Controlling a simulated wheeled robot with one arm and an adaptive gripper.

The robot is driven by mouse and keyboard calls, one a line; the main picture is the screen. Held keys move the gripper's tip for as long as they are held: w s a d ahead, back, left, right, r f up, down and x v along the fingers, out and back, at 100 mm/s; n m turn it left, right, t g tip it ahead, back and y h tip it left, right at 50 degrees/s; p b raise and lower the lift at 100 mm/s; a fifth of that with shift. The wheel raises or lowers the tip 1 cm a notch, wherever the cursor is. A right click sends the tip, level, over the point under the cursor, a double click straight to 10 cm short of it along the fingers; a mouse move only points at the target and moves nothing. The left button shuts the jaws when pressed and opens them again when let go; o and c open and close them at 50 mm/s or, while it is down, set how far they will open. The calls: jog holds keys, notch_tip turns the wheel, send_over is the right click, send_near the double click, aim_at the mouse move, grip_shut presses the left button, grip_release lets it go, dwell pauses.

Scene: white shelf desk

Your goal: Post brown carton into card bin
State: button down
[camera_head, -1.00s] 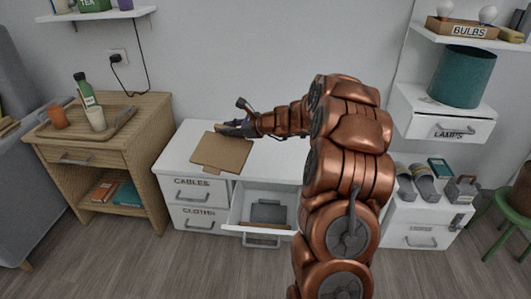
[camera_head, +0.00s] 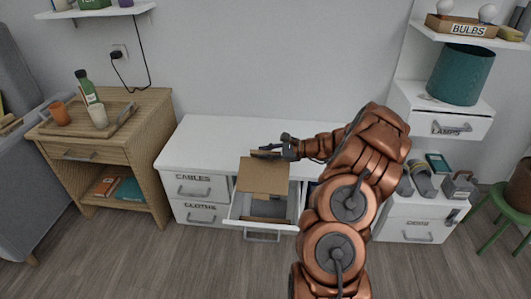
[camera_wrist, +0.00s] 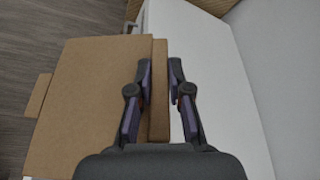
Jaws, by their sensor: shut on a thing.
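My gripper (camera_wrist: 159,85) is shut on the brown carton (camera_wrist: 90,105), gripping a narrow upright edge of it between its two fingers. In the head view the carton (camera_head: 262,178) is a flat brown piece held over the open drawer (camera_head: 286,224) in the front of the white desk (camera_head: 215,145). It hides part of the drawer's inside. A grey item and a brown strip show in the drawer below it. My gripper (camera_head: 268,154) is at the carton's back edge. I see no label reading card on this drawer.
Closed drawers marked cables (camera_head: 193,187) and cloths (camera_head: 200,213) are to the left. A wooden side table (camera_head: 75,148) with a tray stands farther left. Grey slippers (camera_head: 422,180) and a teal lampshade (camera_head: 460,75) are at the right. The desk top's left part is clear.

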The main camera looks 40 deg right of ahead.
jog(key=shift+r+p, duration=0.15)
jog(key=shift+p, duration=0.3)
jog(key=shift+f+b, duration=2.15)
jog(key=shift+f, duration=3.45)
jog(key=c, duration=1)
grip_release()
jog(key=shift+d, duration=0.1)
jog(key=v, duration=1.2)
